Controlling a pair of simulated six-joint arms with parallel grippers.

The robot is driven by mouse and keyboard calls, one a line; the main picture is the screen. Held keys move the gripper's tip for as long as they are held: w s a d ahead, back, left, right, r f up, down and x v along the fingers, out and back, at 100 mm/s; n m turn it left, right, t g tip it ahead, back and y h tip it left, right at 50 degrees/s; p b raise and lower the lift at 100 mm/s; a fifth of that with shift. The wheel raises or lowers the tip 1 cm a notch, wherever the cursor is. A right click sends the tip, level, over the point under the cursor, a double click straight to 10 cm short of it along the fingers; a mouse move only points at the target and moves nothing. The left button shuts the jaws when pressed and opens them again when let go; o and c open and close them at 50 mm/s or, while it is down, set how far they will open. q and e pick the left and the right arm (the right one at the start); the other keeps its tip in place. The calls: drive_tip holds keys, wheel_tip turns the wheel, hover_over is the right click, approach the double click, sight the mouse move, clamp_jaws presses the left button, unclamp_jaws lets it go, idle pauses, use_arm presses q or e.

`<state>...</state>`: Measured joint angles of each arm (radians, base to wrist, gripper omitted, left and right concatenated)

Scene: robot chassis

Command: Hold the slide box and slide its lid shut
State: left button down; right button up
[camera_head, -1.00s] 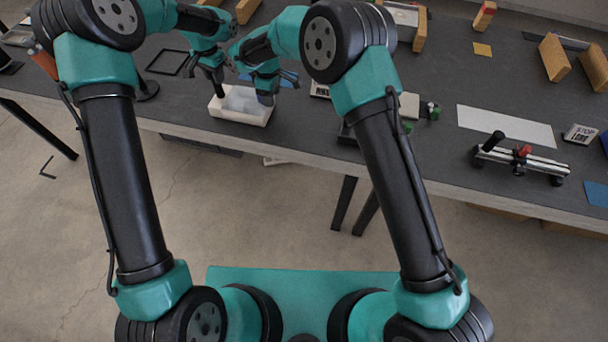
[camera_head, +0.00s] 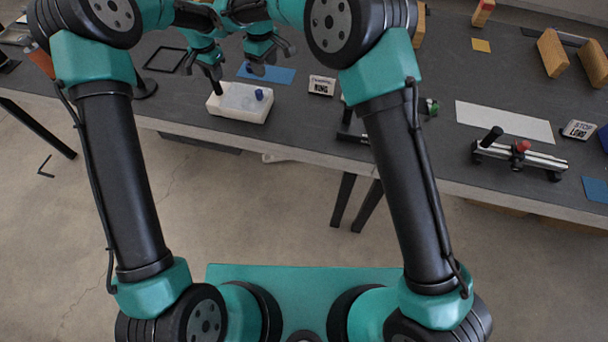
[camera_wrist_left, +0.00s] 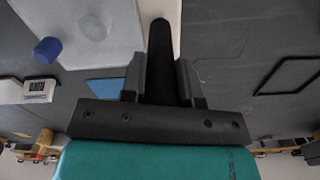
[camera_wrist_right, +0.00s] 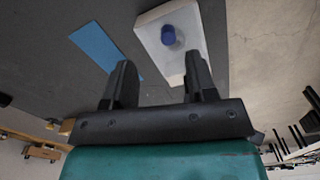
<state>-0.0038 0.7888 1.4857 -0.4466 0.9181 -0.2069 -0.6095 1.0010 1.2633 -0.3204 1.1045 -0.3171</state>
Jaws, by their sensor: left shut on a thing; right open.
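The slide box (camera_head: 224,106) is a white tray near the table's front edge; it also shows in the right wrist view (camera_wrist_right: 196,45). Its pale translucent lid (camera_head: 238,97) lies over the top, with a blue knob (camera_head: 259,94) towards the right end. I cannot tell whether the lid is fully shut. My right gripper (camera_head: 268,56) is open and empty, raised behind the box and apart from the knob, as the right wrist view shows (camera_wrist_right: 158,68).
A blue mat (camera_head: 270,74) lies behind the box. A small lettered block (camera_head: 321,85) stands to the right. A black square frame (camera_head: 165,59) lies at the left. Further right are a white sheet (camera_head: 505,122) and a rail fixture (camera_head: 520,158).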

wheel_tip(320, 180, down, 12)
drive_tip(key=m, duration=0.4)
drive_tip(key=shift+s+d, duration=0.15)
drive_tip(key=shift+m, duration=0.3)
drive_tip(key=d, duration=0.2)
drive_tip(key=s+d, duration=0.1)
drive_tip(key=d, duration=0.2)
drive_tip(key=s+d, duration=0.1)
drive_tip(key=d, duration=0.1)
drive_tip(key=shift+d+r, duration=0.25)
drive_tip(key=shift+d, duration=0.1)
wheel_tip(320, 180, up, 12)
drive_tip(key=s+d+f+g+h, duration=0.1)
drive_tip(key=s+f+h, duration=0.2)
drive_tip(key=s+f, duration=0.7)
drive_tip(key=s+d+f+g+h, duration=0.1)
drive_tip(key=s+d+f+h, duration=0.1)
drive_tip(key=s+f, duration=0.9)
drive_tip(key=shift+d+f+n+h, duration=0.35)
drive_tip(key=shift+f+h, duration=0.55)
drive_tip(key=shift+f, duration=0.55)
